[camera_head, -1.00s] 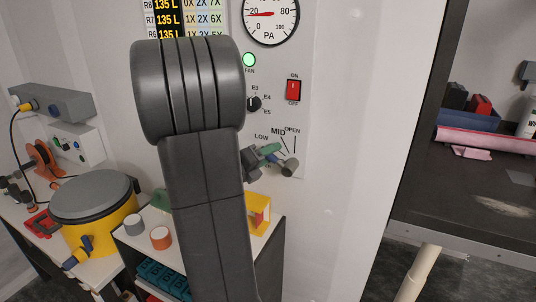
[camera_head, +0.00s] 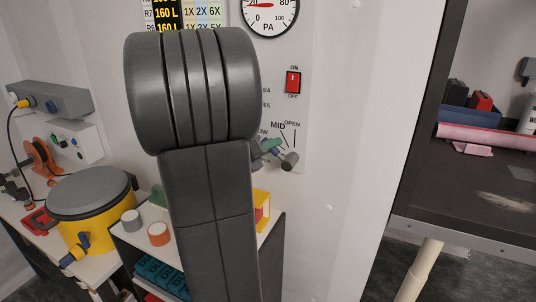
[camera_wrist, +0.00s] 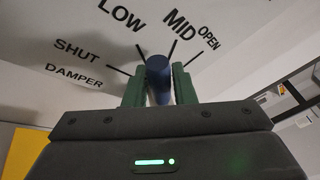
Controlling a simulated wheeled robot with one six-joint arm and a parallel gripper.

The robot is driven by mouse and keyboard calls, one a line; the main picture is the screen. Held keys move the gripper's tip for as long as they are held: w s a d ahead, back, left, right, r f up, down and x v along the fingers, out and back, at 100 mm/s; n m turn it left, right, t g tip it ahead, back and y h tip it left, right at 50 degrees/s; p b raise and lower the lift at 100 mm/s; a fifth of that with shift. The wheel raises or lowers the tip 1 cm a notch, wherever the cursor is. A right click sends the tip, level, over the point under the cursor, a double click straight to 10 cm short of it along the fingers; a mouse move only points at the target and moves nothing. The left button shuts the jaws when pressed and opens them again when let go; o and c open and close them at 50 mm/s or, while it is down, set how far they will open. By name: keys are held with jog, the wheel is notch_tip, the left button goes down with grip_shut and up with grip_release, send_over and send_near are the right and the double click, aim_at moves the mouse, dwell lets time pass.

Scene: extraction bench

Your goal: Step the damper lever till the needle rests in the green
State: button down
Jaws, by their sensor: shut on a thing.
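My gripper (camera_wrist: 159,88) has its green fingers shut on the dark blue damper lever (camera_wrist: 158,78). In the head view my arm hides most of the gripper; a green finger shows beside a grey cylinder (camera_head: 290,160). The PA gauge (camera_head: 269,15) is cut off at the top; its red needle (camera_head: 261,6) points left, near 20. I see no green band on the visible part.
A red switch (camera_head: 293,82) sits above the damper scale. Left of my arm stand a yellow pot (camera_head: 88,220) and a low shelf with small cylinders (camera_head: 158,234). A dark bench bay (camera_head: 480,190) opens on the right.

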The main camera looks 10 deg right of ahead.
jog(key=shift+s+d+r+m+y+b, duration=0.35)
jog(key=shift+m+b, duration=0.25)
jog(key=shift+m, duration=0.25)
jog(key=shift+s+d+r+m+y+b, duration=0.2)
jog(key=shift+d+r+m+y+b, duration=0.35)
jog(key=shift+m, duration=0.3)
jog(key=shift+a+f, duration=0.1)
jog(key=shift+a, duration=0.05)
jog(key=c, duration=1.2)
grip_release()
jog(key=shift+a, duration=0.1)
jog(key=b+v, duration=0.1)
jog(key=v, duration=1.2)
jog(key=shift+a+b, duration=0.3)
jog(key=shift+b, duration=0.1)
jog(key=shift+d, duration=0.1)
